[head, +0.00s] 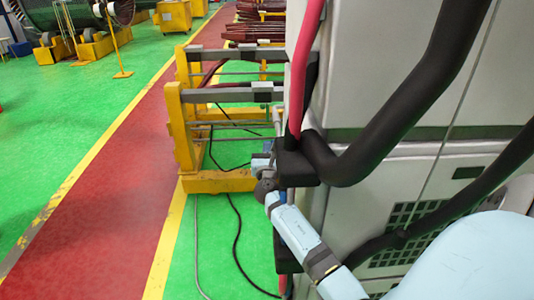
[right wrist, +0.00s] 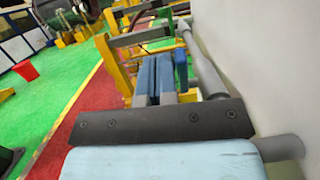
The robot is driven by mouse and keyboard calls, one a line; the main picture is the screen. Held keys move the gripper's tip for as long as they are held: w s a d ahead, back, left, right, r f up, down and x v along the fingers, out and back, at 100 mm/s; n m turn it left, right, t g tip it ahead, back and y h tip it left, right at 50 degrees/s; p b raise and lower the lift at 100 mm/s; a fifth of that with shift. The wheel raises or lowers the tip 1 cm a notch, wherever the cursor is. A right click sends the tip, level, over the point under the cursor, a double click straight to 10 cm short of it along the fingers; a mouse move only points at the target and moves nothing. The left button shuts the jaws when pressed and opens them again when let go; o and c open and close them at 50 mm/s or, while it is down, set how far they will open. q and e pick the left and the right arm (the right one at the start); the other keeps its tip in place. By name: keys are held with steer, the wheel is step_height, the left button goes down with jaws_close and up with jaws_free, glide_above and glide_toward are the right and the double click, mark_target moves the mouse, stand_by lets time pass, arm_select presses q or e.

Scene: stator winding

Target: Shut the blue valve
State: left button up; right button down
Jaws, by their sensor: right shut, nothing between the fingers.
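My right gripper (head: 262,168) reaches in from the lower right of the head view, beside the grey cabinet. In the right wrist view its two blue-grey fingers (right wrist: 155,72) are together, with nothing between them. A darker blue piece (right wrist: 181,67), which looks like the valve's handle, stands just right of the fingers, beside a grey pipe (right wrist: 203,66). I cannot tell whether the fingers touch it. In the head view the valve is mostly hidden behind black fittings and my gripper. My left gripper is not in view.
The grey cabinet (head: 385,75) fills the right side, with thick black hoses (head: 425,95) and a red hose (head: 303,65) close to my arm. A yellow frame (head: 183,125) stands beyond. Dark cables lie on the green floor. The red walkway (head: 110,190) at left is clear.

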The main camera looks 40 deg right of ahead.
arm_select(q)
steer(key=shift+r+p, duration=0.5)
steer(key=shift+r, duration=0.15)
arm_select(e)
steer(key=shift+w+d+r, duration=1)
steer(key=shift+w+r, duration=0.15)
steer(key=shift+w+d, duration=0.1)
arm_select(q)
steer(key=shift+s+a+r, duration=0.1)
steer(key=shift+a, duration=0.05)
